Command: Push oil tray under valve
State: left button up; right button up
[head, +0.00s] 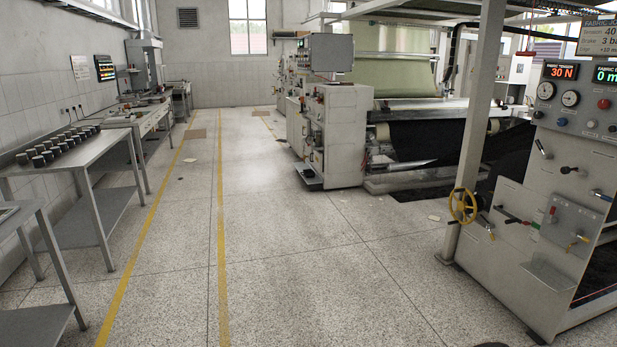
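A yellow handwheel valve (463,206) is mounted low by the grey post, beside the grey control cabinet (570,180) at the right. Small levers and taps stick out of the cabinet's front to the right of the wheel. I cannot clearly identify the oil tray. A dark, flat, tray-like thing (309,177) is on the floor at the foot of the white machine in the middle. A sliver of something dark (492,345) shows at the bottom edge, too cut off to name. Neither of my grippers is in view.
Grey metal tables (60,168) line the left wall, one with several dark cylinders (57,145). A grey post (478,110) stands left of the cabinet.

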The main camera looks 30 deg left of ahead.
aim_at(307, 172)
jog(key=i+j+u, duration=0.3)
jog(key=i, duration=0.25)
jog(key=i+j+u, duration=0.3)
jog(key=i, duration=0.3)
jog(key=i+l+u, duration=0.1)
jog(key=i+u, duration=0.15)
jog(key=i, duration=5.8)
jog(key=j+u, duration=0.05)
jog(key=j, duration=0.1)
